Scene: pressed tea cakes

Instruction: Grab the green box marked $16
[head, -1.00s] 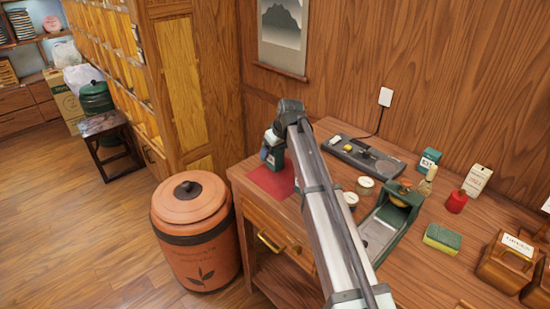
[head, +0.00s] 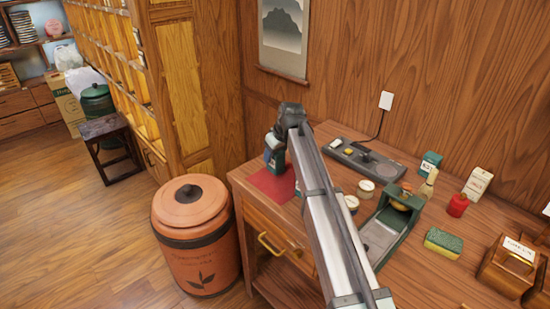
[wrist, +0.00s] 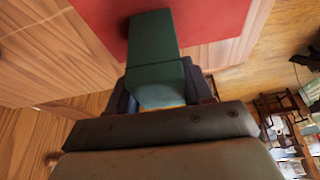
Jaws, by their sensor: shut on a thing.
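My gripper (head: 272,143) is above the red mat (head: 268,186) at the left end of the wooden table, partly screened by my arm. In the wrist view my gripper (wrist: 160,88) is shut on a green box (wrist: 152,38), its dark jaws on either side of it. The box also shows below the jaws in the head view (head: 277,163), at the mat's back edge; I cannot tell whether it touches the mat. No price is readable on it. A second green box (head: 430,163) with a white label stands near the wall, its mark too small to read.

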